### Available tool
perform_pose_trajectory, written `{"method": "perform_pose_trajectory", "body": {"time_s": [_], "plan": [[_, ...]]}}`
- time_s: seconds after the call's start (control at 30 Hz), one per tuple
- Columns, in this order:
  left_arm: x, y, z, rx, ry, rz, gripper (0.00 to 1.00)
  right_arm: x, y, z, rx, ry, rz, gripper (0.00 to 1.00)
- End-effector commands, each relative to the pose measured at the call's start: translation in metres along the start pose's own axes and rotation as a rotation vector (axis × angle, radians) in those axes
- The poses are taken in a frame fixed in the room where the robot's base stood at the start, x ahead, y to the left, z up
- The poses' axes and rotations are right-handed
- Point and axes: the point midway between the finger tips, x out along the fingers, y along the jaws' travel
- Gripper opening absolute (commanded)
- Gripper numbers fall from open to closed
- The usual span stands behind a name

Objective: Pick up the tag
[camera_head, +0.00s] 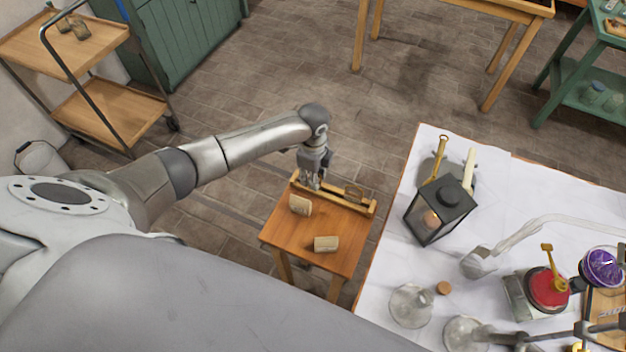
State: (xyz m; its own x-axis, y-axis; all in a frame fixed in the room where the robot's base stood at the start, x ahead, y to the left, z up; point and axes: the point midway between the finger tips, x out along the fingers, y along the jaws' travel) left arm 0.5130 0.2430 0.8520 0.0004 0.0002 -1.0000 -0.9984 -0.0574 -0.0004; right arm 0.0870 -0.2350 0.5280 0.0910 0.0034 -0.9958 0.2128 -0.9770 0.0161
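The small wooden table (290,237) stands in the middle of the view. Two small tan pieces that look like tags lie on it: one tan piece (300,205) near the gripper, and another tan piece (326,243) nearer the front edge. A wooden rack (333,196) runs along the table's back edge, with a small brownish item (354,192) at its right part. My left gripper (314,183) points down over the rack's left part, just behind the nearer tan piece. Its fingers are too small to show whether they are apart or closed. My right gripper is not in view.
A white-topped table (385,283) on the right holds a black lantern (437,212), glass flasks (411,305), a cork (444,288) and a red-filled dish (548,289). A wooden cart (108,112) stands at the left. The floor behind the small table is clear.

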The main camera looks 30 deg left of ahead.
Motion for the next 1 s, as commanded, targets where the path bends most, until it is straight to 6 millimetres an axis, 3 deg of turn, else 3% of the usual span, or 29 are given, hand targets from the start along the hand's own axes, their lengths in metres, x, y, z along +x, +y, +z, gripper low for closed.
{"method": "perform_pose_trajectory", "body": {"time_s": [0.2, 0.43, 1.0], "plan": [[0.001, 0.0002, -0.0001, 0.0, 0.0, 0.0, 0.29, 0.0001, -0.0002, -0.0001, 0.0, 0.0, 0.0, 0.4], [0.0007, 0.0002, -0.0001, 0.0, 0.0, 0.0, 0.0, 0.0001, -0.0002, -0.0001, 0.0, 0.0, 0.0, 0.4], [-0.0071, -0.0005, 0.0001, 0.0, 0.0, 0.0, 0.0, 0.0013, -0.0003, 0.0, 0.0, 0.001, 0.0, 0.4]]}}
